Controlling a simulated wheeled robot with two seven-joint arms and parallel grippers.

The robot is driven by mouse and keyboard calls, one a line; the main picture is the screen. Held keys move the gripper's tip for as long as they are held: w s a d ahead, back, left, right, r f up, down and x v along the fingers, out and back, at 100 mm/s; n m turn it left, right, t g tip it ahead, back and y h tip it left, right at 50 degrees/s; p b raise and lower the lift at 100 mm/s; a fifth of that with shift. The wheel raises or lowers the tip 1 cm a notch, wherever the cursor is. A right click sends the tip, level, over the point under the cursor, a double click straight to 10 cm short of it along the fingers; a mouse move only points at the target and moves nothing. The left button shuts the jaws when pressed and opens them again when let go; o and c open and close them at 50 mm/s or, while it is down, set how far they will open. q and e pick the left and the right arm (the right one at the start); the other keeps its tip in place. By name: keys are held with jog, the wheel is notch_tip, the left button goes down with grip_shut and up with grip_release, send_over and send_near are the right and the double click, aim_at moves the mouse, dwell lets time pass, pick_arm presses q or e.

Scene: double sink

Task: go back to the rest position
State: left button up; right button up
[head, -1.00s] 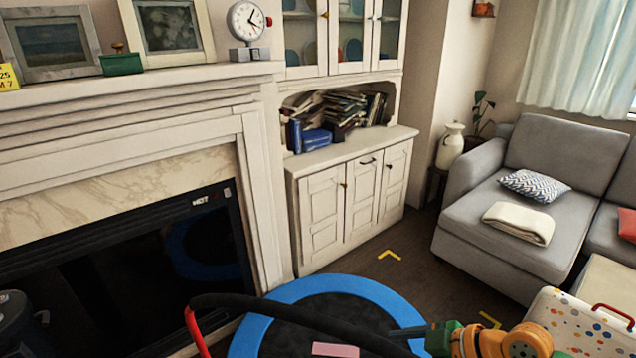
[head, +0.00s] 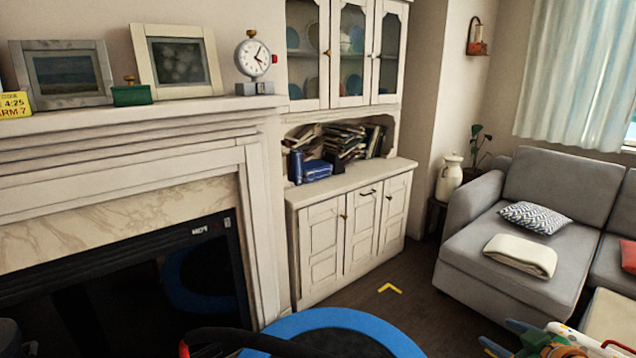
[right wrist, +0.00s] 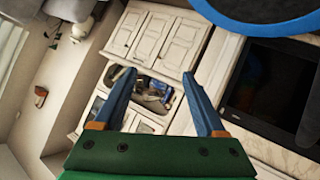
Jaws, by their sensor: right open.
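My right gripper (head: 503,337) shows at the bottom right edge of the head view, partly cut off by the frame. In the right wrist view its two blue fingers (right wrist: 154,73) stand wide apart with nothing between them. They point towards the white cabinet (right wrist: 157,38), which is some way off. My left gripper is not in view.
A blue-rimmed round trampoline (head: 335,322) lies on the floor at the bottom middle, with a dark curved bar (head: 245,340) over it. The white cabinet (head: 350,225) and fireplace (head: 120,255) stand behind. A grey sofa (head: 510,265) is at right. Dark floor shows between.

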jog(key=w+d+r+n+t+h, duration=0.2)
jog(key=d+r+t+h, duration=0.35)
jog(key=r, duration=0.55)
jog(key=s+a+f+m+g+y, duration=0.1)
jog(key=s+a+f+g, duration=0.2)
jog(key=f, duration=0.8)
jog(key=s+f+m+g, duration=0.2)
jog(key=s+f, duration=0.3)
jog(key=f, duration=0.6)
jog(key=s+a+f+m+g+y, duration=0.1)
jog(key=s+a+f+g, duration=0.15)
jog(key=f, duration=0.85)
jog(key=s+a+f+g, duration=0.4)
jog(key=s+a+f, duration=0.2)
jog(key=s+f, duration=0.55)
jog(key=s+a+f+g+y, duration=0.1)
jog(key=s+a+f, duration=0.1)
jog(key=s+a, duration=0.2)
jog(key=s+a+f+g+y, duration=0.1)
jog(key=s+a, duration=0.3)
jog(key=s, duration=0.6)
jog(key=s+a+f+m+g+y, duration=0.1)
jog(key=s+a+f+g, duration=0.1)
jog(key=s+a, duration=0.3)
jog(key=s+f, duration=0.1)
jog(key=s, duration=0.1)
jog(key=shift+s+f+g, duration=0.35)
jog(key=shift+g, duration=0.05)
jog(key=shift+w+d, duration=0.15)
jog(key=shift+d, duration=0.1)
